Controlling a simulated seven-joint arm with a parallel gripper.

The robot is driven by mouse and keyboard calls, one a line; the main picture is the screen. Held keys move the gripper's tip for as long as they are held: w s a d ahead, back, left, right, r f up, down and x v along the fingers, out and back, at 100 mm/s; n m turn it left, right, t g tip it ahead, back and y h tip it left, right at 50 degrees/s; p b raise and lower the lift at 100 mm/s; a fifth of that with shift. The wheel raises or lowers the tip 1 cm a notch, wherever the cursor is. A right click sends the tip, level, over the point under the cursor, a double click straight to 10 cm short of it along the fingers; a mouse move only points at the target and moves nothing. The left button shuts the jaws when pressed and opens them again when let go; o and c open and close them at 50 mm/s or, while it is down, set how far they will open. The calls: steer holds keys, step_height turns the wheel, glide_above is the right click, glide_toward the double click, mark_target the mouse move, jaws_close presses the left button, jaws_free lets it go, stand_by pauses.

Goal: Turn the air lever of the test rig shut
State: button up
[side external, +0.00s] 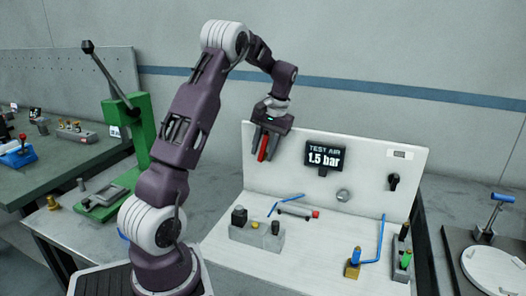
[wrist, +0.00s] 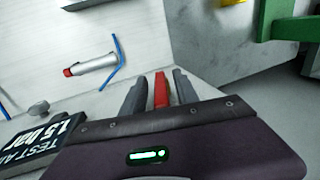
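The test rig (side external: 290,150) has a white upright panel and a white base. Its display (side external: 325,156) reads TEST AIR 1.5 bar and shows partly in the wrist view (wrist: 45,145). My gripper (side external: 264,150) hangs in front of the panel's upper left, fingers down. A red bar (side external: 263,148), possibly the air lever, stands between the fingers; it also shows in the wrist view (wrist: 160,92). I cannot tell whether the fingers press on it or what it is fixed to. A black knob (side external: 393,182) and a grey round knob (side external: 343,195) are on the panel.
On the rig base are a grey block with several fittings (side external: 257,236), a silver cylinder with a red end (side external: 297,212), blue tubes (side external: 381,240) and a brass fitting (side external: 352,268). A green press (side external: 125,150) stands left; a bench with a round plate (side external: 495,268) is right.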

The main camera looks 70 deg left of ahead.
mark_target(267, 135)
steer(key=v, duration=0.6)
steer(key=shift+d+r, duration=0.1)
steer(key=shift+r, duration=0.2)
steer(key=shift+c, duration=1)
steer(key=s, duration=0.1)
steer(key=s+d+r+h, duration=0.1)
steer(key=shift+s+r, duration=0.25)
steer(key=c, duration=0.4)
steer(key=s+a+r+t+h, duration=0.1)
steer(key=a+r, duration=0.1)
steer(key=a, duration=0.1)
steer(key=s+a+r+t+h, duration=0.1)
steer(key=s+a+r+t, duration=0.1)
steer(key=s+a+r+t+h, duration=0.1)
steer(key=s+a+r, duration=0.1)
steer(key=a+r, duration=0.1)
steer(key=shift+a, duration=0.35)
jaws_close()
steer(key=w+d+f, duration=0.2)
steer(key=f, duration=0.3)
steer(key=w+d+f, duration=0.2)
steer(key=f, duration=0.3)
steer(key=shift+w+d, duration=0.35)
